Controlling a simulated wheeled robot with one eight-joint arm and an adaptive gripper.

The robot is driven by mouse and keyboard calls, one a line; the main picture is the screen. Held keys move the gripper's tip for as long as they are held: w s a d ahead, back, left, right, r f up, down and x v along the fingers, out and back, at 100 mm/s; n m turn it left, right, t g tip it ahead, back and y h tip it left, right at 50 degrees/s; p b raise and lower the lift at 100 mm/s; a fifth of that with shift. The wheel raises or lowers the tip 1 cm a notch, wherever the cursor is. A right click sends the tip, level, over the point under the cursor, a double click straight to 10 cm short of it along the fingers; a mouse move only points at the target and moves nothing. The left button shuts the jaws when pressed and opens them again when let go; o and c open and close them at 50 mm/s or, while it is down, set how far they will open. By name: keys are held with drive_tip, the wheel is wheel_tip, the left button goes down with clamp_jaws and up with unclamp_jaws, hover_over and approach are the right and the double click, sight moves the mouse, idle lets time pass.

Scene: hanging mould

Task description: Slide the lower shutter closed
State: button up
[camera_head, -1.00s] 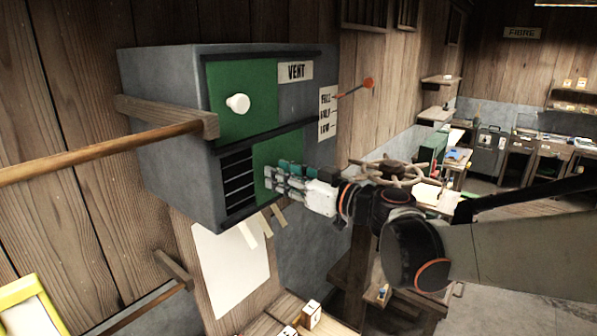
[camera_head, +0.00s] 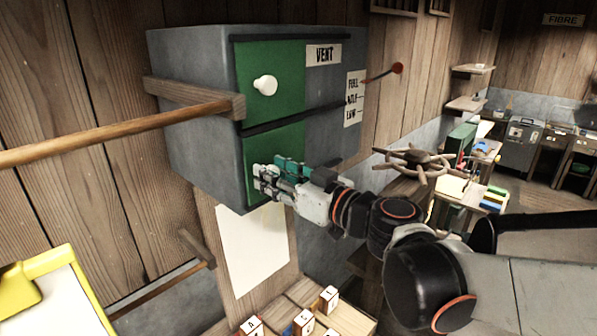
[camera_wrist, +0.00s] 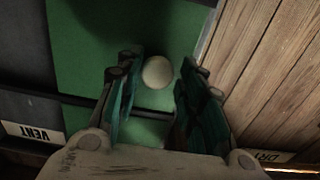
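The lower shutter (camera_head: 262,147) is a green panel on the front of the grey vent box (camera_head: 190,110). It lies at the left end of its opening, directly under the upper green shutter (camera_head: 285,70); no dark slats show beside it. My gripper (camera_head: 262,180) is in front of the lower shutter and hides its lower part. In the wrist view, the shutter's round white knob (camera_wrist: 157,72) sits between the two fingers of my gripper (camera_wrist: 158,80). The fingers are apart, with narrow gaps seeming to show at the knob's sides.
A wooden rail (camera_head: 120,132) juts out to the left of the box. A red-tipped lever (camera_head: 397,68) and a spoked wheel (camera_head: 420,160) are at the right. Lettered blocks (camera_head: 328,299) stand on a bench below.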

drive_tip(key=shift+a, duration=0.1)
drive_tip(key=v, duration=1.2)
drive_tip(key=shift+s+f, duration=0.1)
